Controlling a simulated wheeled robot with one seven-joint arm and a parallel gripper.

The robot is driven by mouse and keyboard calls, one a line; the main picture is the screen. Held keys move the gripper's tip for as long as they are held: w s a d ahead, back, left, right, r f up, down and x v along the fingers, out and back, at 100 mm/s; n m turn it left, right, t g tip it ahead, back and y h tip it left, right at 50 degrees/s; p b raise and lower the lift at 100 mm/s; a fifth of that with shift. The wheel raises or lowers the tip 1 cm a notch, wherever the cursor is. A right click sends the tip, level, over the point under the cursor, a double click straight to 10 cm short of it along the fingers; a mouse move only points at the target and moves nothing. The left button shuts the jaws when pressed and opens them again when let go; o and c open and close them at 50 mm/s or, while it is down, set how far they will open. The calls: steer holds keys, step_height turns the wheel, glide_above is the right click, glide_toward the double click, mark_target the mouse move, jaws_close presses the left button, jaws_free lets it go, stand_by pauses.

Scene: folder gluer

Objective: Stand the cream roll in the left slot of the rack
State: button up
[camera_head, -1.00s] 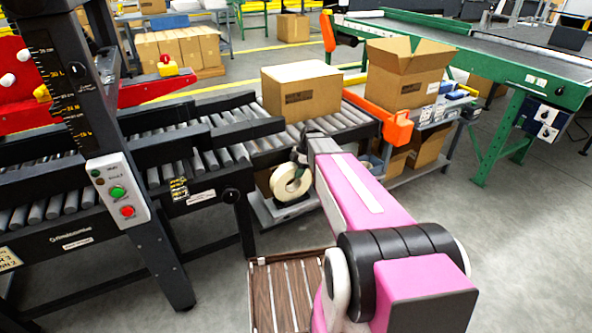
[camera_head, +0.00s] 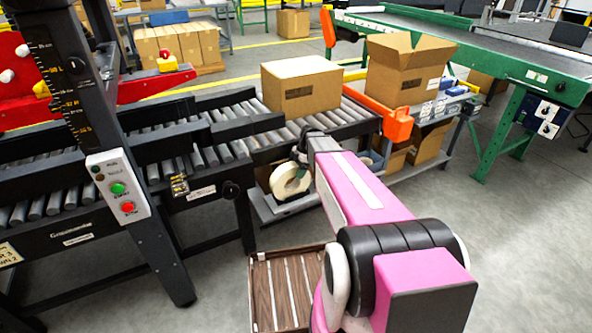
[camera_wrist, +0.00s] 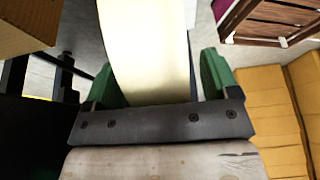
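The cream roll (camera_head: 290,182) hangs upright below the end of my arm in the head view, in front of the conveyor's lower shelf, its round face and dark centre showing. In the wrist view the cream roll (camera_wrist: 150,50) fills the space between the green fingers of my gripper (camera_wrist: 160,82), which look shut on it. In the head view my gripper is mostly hidden behind my pink arm. A brown wooden slatted thing, apparently the rack (camera_head: 262,290), is at the bottom, partly covered by my arm. Its corner also shows in the wrist view (camera_wrist: 275,22). Its slots are not clear.
A roller conveyor (camera_head: 222,150) with a closed carton (camera_head: 302,86) stands behind the roll. An open carton (camera_head: 408,68) stands on a side table to the right. A black post with a button box (camera_head: 118,188) is at left. Grey floor (camera_head: 500,240) is clear at right.

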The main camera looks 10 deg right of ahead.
steer(key=v, duration=1)
steer(key=shift+d+r, duration=0.1)
steer(key=shift+r, duration=0.2)
steer(key=s+a+f+m+h, duration=0.1)
steer(key=s+f+m+h, duration=0.1)
steer(key=s+m, duration=0.8)
steer(key=s+a+f+m+t+h, duration=0.1)
steer(key=s+f+m+h, duration=0.1)
steer(key=s+m, duration=0.9)
steer(key=shift+s+a+m, duration=0.3)
steer(key=shift+s+a, duration=0.05)
steer(key=shift+s, duration=0.2)
steer(key=shift+f, duration=0.15)
